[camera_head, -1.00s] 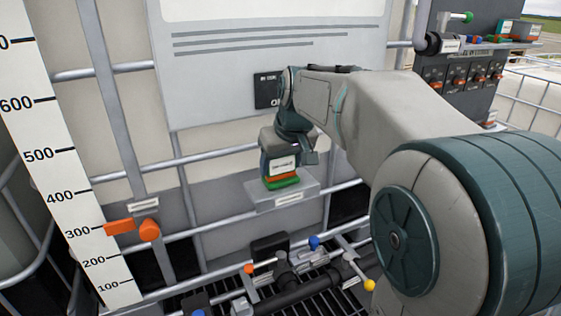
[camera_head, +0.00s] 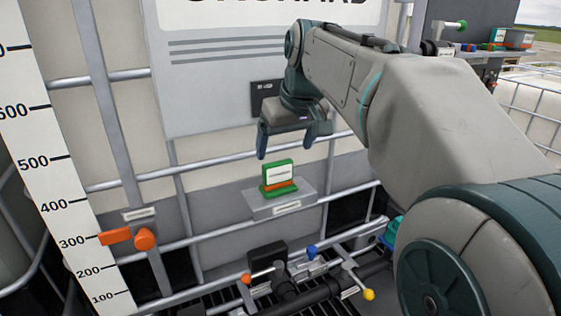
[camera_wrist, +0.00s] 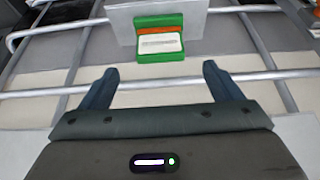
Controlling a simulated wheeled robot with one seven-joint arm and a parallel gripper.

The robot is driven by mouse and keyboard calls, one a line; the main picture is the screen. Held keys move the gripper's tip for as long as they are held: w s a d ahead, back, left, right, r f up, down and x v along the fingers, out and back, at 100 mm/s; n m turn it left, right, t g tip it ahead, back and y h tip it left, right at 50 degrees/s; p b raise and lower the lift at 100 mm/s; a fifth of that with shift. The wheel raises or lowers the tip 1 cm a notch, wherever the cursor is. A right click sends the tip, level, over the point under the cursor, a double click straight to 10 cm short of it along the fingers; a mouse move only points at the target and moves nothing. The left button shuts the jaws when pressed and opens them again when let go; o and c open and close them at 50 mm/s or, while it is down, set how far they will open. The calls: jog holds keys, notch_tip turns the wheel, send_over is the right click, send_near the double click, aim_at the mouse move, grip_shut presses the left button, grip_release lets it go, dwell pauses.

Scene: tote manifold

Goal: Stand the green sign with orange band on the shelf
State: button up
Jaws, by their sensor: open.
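The green sign with the orange band (camera_head: 278,178) stands upright on the small grey shelf (camera_head: 298,203) fixed to the tank frame. It has a white label on its face and the orange band low on its front. My gripper (camera_head: 289,147) is open and empty, above the sign and apart from it. In the wrist view, the sign (camera_wrist: 160,57) and the shelf (camera_wrist: 118,24) lie beyond the two spread fingertips of my gripper (camera_wrist: 158,73).
Metal cage bars (camera_head: 225,172) run behind and beside the shelf. Below are pipes and valves with an orange, a blue and a yellow knob (camera_head: 369,295). A white level scale (camera_head: 62,215) stands at the left. A dark panel with a ledge of small items is at the upper right.

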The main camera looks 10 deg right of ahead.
jog(key=s+f+m+g+h, duration=0.1)
jog(key=s+f+m, duration=0.1)
jog(key=s+f, duration=1.7)
jog(key=shift+s+a+f, duration=0.3)
jog(key=shift+f, duration=0.2)
